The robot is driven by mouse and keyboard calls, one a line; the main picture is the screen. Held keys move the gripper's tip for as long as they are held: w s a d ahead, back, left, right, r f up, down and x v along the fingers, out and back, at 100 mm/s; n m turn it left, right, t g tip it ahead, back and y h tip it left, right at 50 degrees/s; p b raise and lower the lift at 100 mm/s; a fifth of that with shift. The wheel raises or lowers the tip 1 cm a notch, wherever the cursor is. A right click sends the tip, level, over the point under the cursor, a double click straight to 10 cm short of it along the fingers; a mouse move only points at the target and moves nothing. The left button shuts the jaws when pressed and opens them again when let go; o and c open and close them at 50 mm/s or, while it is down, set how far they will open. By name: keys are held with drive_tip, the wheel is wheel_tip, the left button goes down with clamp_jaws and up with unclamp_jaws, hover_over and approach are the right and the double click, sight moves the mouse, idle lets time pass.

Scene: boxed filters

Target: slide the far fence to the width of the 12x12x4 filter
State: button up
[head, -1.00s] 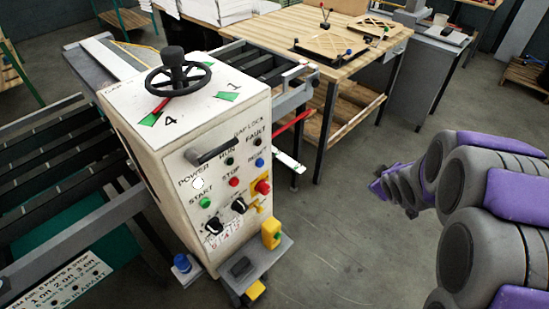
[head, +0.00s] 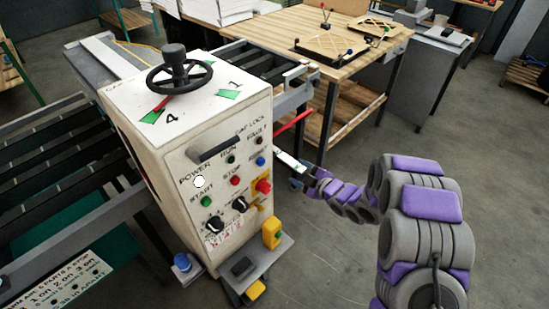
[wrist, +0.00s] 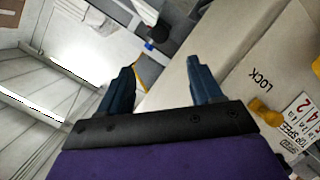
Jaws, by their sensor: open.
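My gripper (head: 300,178) is out to the right of the white control cabinet (head: 228,135), close to a white plate end (head: 291,161). I cannot tell whether it touches the plate. In the wrist view my gripper (wrist: 162,70) has its two dark blue fingers spread, with nothing between them. The cabinet's pale face fills the right of that view, with the word LOCK and a yellow knob (wrist: 265,112). A rail with a light grey end piece (head: 296,73) runs along the roller conveyor behind the cabinet. I cannot tell which part is the far fence. No filter is identifiable.
A black handwheel (head: 179,76) stands on top of the cabinet. A red bar (head: 295,122) sticks out behind it. A wooden table (head: 345,45) with jigs stands at the back. A low step with a yellow pedal (head: 271,233) lies in front. The floor at right is open.

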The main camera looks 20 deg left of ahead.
drive_tip(key=b+x, duration=0.1)
drive_tip(key=x, duration=1.4)
drive_tip(key=shift+b, duration=0.3)
drive_tip(key=shift+w, duration=0.1)
drive_tip(key=shift+f, duration=0.1)
clamp_jaws()
